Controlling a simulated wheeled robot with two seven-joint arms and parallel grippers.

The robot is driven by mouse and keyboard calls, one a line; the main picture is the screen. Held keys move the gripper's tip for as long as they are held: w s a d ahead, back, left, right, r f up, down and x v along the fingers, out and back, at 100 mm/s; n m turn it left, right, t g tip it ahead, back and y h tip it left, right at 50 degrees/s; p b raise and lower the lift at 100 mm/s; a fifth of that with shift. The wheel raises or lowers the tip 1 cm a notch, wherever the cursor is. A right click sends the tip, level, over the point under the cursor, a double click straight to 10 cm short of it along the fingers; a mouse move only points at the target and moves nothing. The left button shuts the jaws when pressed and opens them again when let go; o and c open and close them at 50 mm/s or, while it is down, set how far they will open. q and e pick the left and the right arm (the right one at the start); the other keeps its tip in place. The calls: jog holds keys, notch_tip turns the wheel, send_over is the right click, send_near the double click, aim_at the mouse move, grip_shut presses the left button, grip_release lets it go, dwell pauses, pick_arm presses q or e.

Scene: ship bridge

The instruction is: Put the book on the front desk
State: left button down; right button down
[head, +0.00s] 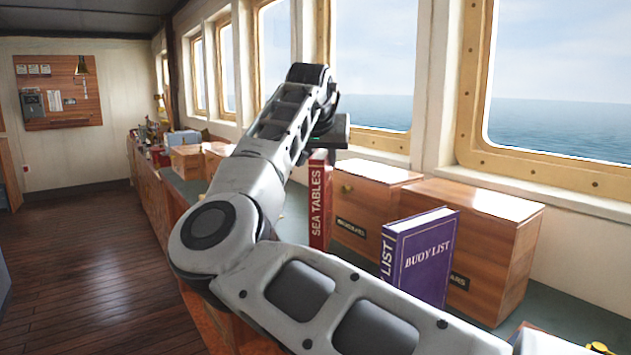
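A red book labelled "SEA TABLES" (319,205) stands upright in the middle of the head view, in front of a wooden box. A purple book labelled "BUOY LIST" (422,255) stands upright to its right. My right arm comes in from the lower right and crosses in front of the desk. My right gripper (333,135) is at the top of the red book. Its fingers are too hidden to tell whether they grip the book. The red book's lower end is close to my arm, and its contact with the desk is unclear. My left gripper is out of view.
A long wooden desk with a green top (575,312) runs under the windows. Wooden boxes (375,200) (490,240) stand behind the books. More boxes and small items crowd its far end. The wooden floor (90,260) at left is clear.

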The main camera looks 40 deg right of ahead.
notch_tip(320, 180, down, 6)
jog(key=w, duration=0.2)
jog(key=shift+w+d, duration=0.35)
jog(key=shift+d, duration=0.05)
jog(key=shift+f, duration=0.3)
jog(key=c, duration=1.2)
grip_release()
jog(key=shift+o, duration=0.4)
jog(key=shift+r, duration=0.1)
jog(key=v, duration=1.2)
